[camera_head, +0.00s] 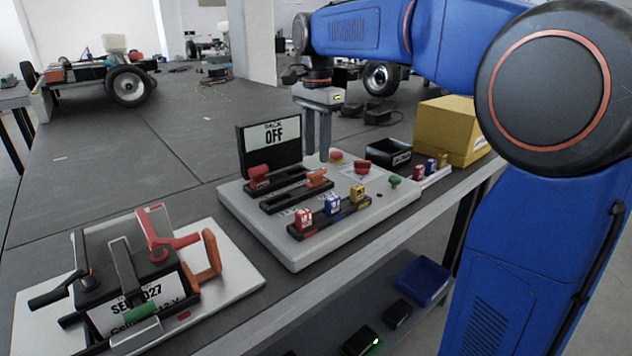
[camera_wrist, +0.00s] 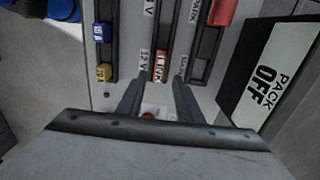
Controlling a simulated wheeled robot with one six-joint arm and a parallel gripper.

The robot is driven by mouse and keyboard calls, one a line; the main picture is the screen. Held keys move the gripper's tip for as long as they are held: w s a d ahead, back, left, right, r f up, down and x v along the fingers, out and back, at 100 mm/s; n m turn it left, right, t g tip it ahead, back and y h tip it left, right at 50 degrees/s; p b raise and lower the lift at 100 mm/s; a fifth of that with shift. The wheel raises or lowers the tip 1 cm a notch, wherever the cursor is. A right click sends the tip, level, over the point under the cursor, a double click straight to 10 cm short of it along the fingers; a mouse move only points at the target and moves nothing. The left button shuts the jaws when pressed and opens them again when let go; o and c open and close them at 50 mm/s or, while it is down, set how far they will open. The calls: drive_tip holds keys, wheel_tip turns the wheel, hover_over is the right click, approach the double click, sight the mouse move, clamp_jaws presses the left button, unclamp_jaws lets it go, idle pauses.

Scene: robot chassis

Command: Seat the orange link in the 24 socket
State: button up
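The orange link (camera_head: 317,179) sits at the right end of the middle black rail (camera_head: 283,201) on the light grey panel. In the wrist view the orange link (camera_wrist: 161,66) is at the rail's near end, beside a "12 V" label (camera_wrist: 143,60). Another label (camera_wrist: 148,8) by the same rail's far end is cut off; only a "V" is clear, so I cannot confirm the 24 socket. My gripper (camera_head: 318,158) points down above the panel, just behind the link in the head view. Its fingers (camera_wrist: 159,80) are apart and empty, with the link in line beyond the gap.
A "PACK OFF" display (camera_head: 272,136) stands at the panel's back left. A red handle (camera_head: 258,172) lies on the rear rail. Red, blue and yellow blocks (camera_head: 332,205) stand on the front rail. A black bin (camera_head: 388,153) and yellow box (camera_head: 446,130) are at right.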

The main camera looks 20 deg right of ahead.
sight(318, 170)
drive_tip(key=shift+d+f, duration=0.1)
drive_tip(key=shift+f, duration=3.1)
clamp_jaws()
